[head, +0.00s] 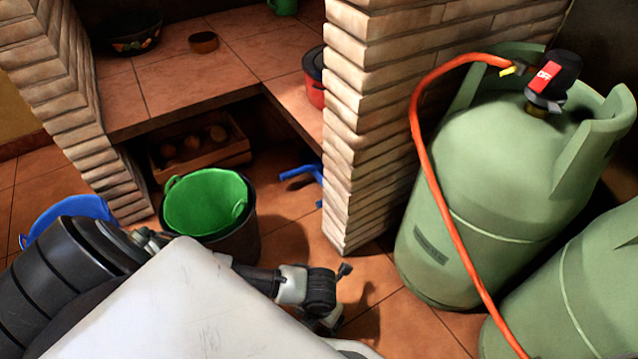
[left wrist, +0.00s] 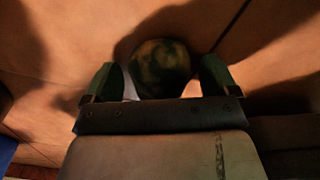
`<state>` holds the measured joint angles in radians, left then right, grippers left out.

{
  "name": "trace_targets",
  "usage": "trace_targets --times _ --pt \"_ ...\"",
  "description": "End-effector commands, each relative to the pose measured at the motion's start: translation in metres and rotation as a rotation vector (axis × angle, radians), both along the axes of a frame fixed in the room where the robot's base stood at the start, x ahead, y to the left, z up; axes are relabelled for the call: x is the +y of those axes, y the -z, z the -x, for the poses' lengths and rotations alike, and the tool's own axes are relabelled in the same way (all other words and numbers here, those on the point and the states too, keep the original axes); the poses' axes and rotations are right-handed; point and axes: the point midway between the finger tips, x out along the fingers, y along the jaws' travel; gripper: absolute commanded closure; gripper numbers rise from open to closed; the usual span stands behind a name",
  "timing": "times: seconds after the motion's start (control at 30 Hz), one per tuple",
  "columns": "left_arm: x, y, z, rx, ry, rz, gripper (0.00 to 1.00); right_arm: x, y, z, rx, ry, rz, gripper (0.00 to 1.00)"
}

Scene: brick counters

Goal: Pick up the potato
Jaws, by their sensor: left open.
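In the left wrist view, a dark, round, mottled green-brown thing (left wrist: 160,68), which looks like the potato, shows against the terracotta tiles. My left gripper (left wrist: 160,80) is open, with one finger on each side of it. There are narrow gaps at the sides, and I cannot tell whether anything touches. The gripper body hides its near edge. In the head view my left arm reaches over the floor, and I cannot make out the fingers or this potato there. My right gripper is not in view.
A wooden crate (head: 232,154) with several round brown things stands under the tiled counter (head: 185,82). A green bucket (head: 205,203) sits in a dark bin. A brick pillar (head: 350,130) and green gas cylinders (head: 490,190) with an orange hose (head: 428,165) stand right.

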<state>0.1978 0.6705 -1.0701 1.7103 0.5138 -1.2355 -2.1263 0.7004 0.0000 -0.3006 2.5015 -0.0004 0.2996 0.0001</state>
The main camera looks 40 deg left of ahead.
Motion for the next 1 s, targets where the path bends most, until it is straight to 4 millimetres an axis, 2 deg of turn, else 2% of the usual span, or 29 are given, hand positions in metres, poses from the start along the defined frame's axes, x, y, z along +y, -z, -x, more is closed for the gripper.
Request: trace_targets --times 0.17,0.5,0.77,0.87,1.0 --pt "0.0 -0.001 0.0 0.0 0.0 0.0 0.13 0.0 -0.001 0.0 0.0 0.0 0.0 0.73" --pt "0.0 -0.001 0.0 0.0 0.0 0.0 0.65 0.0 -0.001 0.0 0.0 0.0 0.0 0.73" --pt "0.0 -0.004 0.0 0.0 0.001 0.0 0.66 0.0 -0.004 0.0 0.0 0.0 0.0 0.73" --pt "0.0 -0.014 0.0 -0.001 0.001 0.001 0.66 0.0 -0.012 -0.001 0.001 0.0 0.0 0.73" --pt "0.0 -0.038 0.0 0.0 0.002 0.001 0.66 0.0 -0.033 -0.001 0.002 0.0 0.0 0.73"
